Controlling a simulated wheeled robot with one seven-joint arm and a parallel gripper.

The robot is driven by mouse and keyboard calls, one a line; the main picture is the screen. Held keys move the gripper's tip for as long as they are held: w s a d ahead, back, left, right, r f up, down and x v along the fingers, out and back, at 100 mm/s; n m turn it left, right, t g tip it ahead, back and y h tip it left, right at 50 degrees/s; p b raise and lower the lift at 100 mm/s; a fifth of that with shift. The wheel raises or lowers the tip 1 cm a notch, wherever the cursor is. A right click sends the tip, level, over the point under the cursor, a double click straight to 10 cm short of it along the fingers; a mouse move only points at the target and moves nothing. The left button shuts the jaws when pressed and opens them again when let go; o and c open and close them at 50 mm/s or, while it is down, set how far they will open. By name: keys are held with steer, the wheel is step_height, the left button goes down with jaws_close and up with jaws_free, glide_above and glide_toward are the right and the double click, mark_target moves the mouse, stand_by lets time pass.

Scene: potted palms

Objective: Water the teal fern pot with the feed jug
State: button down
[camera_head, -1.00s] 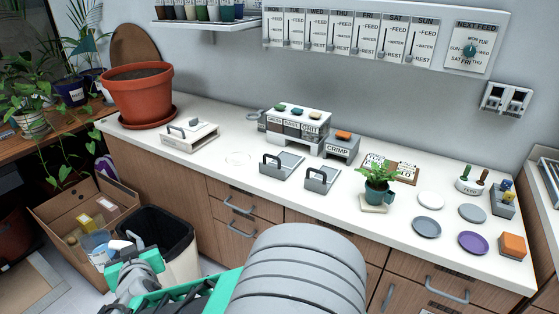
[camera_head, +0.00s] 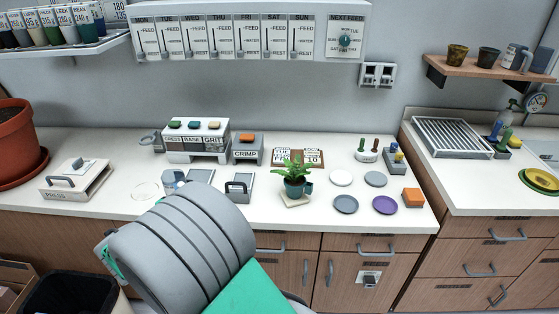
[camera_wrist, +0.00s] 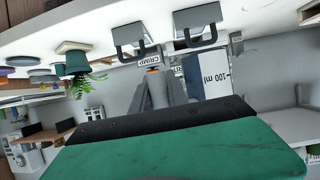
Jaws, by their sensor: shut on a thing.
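The teal fern pot (camera_head: 297,188) stands upright on a small cream tile on the white counter, with a green fern (camera_head: 296,170) in it. The pot also shows upside down at the left of the wrist view (camera_wrist: 77,62). My gripper (camera_wrist: 163,88) is shut on a blue-grey jug with a white scale marked 100 ml (camera_wrist: 207,75), seen partly in the wrist view. In the head view my arm hides the gripper; a blue-grey bit (camera_head: 171,180) shows past it, left of the pot and apart from it. The jug's contents are hidden.
Two grey trays with dark handles, one of them here (camera_head: 238,187), lie left of the pot. The crimp box (camera_head: 247,150) and a bin rack (camera_head: 196,143) stand behind. Several discs, such as the purple one (camera_head: 385,205), and an orange block (camera_head: 413,197) lie right of the pot.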

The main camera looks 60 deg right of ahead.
steer(key=s+d+r+m+g+p, duration=0.3)
steer(key=s+d+m+g, duration=0.25)
steer(key=s+d, duration=0.55)
steer(key=s+d+r+m+g+p, duration=0.25)
steer(key=s+d+m+g, duration=0.45)
steer(key=s, duration=0.7)
step_height(320, 180, down, 7)
steer(key=n+y, duration=0.2)
steer(key=n, duration=0.1)
steer(key=shift+s+d+f, duration=0.2)
